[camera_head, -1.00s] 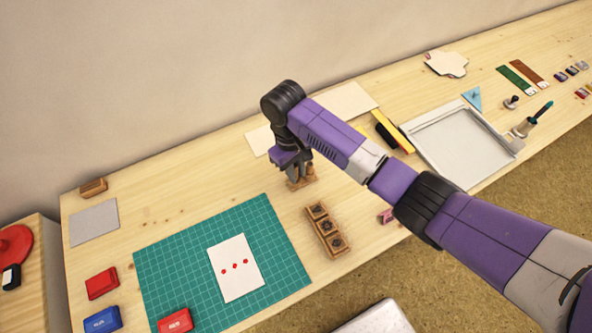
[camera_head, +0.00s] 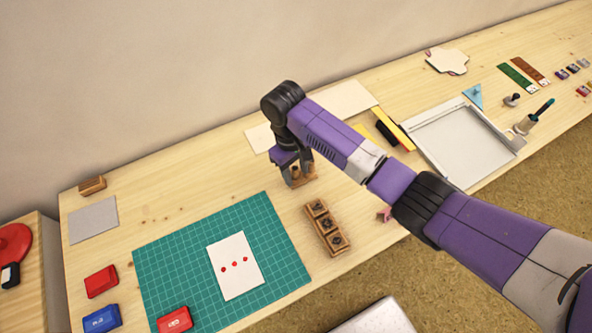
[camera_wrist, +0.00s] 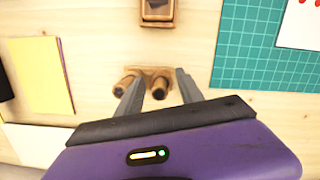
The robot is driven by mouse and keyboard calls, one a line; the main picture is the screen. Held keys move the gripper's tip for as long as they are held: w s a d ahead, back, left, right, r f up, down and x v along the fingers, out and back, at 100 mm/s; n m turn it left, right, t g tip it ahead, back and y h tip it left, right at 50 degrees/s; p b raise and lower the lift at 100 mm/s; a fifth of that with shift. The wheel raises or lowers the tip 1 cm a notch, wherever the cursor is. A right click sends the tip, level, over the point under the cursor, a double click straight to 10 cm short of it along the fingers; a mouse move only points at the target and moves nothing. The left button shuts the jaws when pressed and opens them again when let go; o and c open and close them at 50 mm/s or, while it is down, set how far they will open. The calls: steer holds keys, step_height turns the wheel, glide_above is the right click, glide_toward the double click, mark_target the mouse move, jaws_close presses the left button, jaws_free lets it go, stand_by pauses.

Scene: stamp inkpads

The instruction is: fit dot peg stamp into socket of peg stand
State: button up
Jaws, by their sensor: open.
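The small wooden peg stand (camera_head: 311,180) is on the table in the middle of the head view, partly hidden by my gripper. In the wrist view its base (camera_wrist: 156,70) shows between and beyond my fingers. Two wooden pegs stand at it. One peg (camera_wrist: 158,90) is between my open fingers, with a gap on each side. The other peg (camera_wrist: 125,84) is next to my left finger. My gripper (camera_wrist: 157,75) is open and points down at the stand. I cannot tell from the stamp faces which peg is the dot stamp, and the socket fit is hidden.
A wooden block (camera_head: 327,228) with several stamp-like compartments lies in front of the stand. A green cutting mat (camera_head: 180,265) to the left carries a white card (camera_head: 228,285) with three red dots. Yellow paper (camera_wrist: 30,75) and a grey tray (camera_head: 470,165) lie right in the head view.

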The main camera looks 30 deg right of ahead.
mark_target(293, 167)
steer(key=r, duration=0.5)
steer(key=w+r, duration=0.1)
steer(key=r, duration=0.1)
steer(key=shift+w+a+r+b, duration=0.1)
steer(key=shift+a+r+b, duration=0.05)
steer(key=shift+r+b, duration=0.15)
